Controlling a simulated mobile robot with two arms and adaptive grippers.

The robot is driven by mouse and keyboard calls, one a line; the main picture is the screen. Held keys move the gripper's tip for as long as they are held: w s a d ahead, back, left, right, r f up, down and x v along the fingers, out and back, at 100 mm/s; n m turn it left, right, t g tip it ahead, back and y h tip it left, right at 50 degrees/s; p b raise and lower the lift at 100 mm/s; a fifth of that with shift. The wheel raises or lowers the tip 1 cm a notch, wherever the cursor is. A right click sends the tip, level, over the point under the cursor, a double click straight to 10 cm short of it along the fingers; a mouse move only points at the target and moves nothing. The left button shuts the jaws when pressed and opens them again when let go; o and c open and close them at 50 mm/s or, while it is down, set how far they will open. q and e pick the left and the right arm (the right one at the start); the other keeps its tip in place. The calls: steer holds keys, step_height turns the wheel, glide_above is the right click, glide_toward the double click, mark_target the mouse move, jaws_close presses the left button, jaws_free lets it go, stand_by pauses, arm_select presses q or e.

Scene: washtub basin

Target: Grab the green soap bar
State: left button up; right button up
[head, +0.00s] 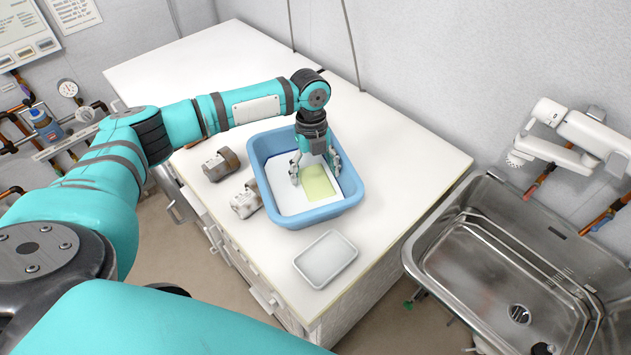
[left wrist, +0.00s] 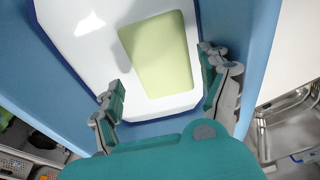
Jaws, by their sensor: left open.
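The green soap bar (head: 318,182) is a pale yellow-green slab lying flat on a white surface inside the blue washtub (head: 296,219). It also shows in the left wrist view (left wrist: 160,55), between and beyond my fingertips. My left gripper (head: 315,172) reaches down into the tub from above. Its two fingers are spread, and in the left wrist view the open jaws (left wrist: 160,92) hold nothing. The lower end of the bar lies between the fingers in that view; I cannot tell whether either finger touches it. My right gripper is not in view.
Two grey-brown blocks (head: 221,165) (head: 246,200) stand left of the tub on the white counter (head: 400,165). An empty white tray (head: 326,259) lies in front of the tub. A steel sink (head: 500,265) is at the right. The counter right of the tub is clear.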

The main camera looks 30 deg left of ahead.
mark_target(316, 181)
arm_select(q)
steer(key=shift+d+f+p, duration=0.15)
steer(key=shift+f+p, duration=0.2)
steer(key=shift+f, duration=1.45)
steer(key=c, duration=1.1)
